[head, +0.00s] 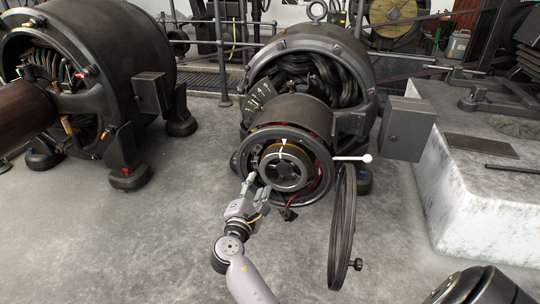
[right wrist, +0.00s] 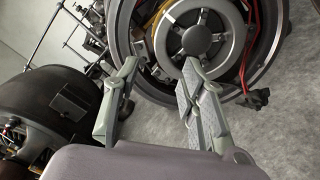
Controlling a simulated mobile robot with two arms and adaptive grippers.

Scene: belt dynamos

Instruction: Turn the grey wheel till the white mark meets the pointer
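The grey wheel (head: 285,173) is a ring with a dark spoked centre on the front of the middle dynamo. It also shows at the top of the right wrist view (right wrist: 203,38). A small white wedge, seemingly the pointer (head: 283,141), shows at its top, with a white streak, seemingly the mark (head: 282,152), just below. They look close together; whether they line up exactly is too small to tell. My right gripper (head: 257,187) is just in front of the wheel's lower left. In the right wrist view, its fingers (right wrist: 160,75) are apart with nothing between them. My left gripper is not in view.
A grey box (head: 407,128) and a pale block (head: 470,205) are further right. Another dynamo (head: 100,60) stands left. The floor (head: 130,245) at front left is clear.

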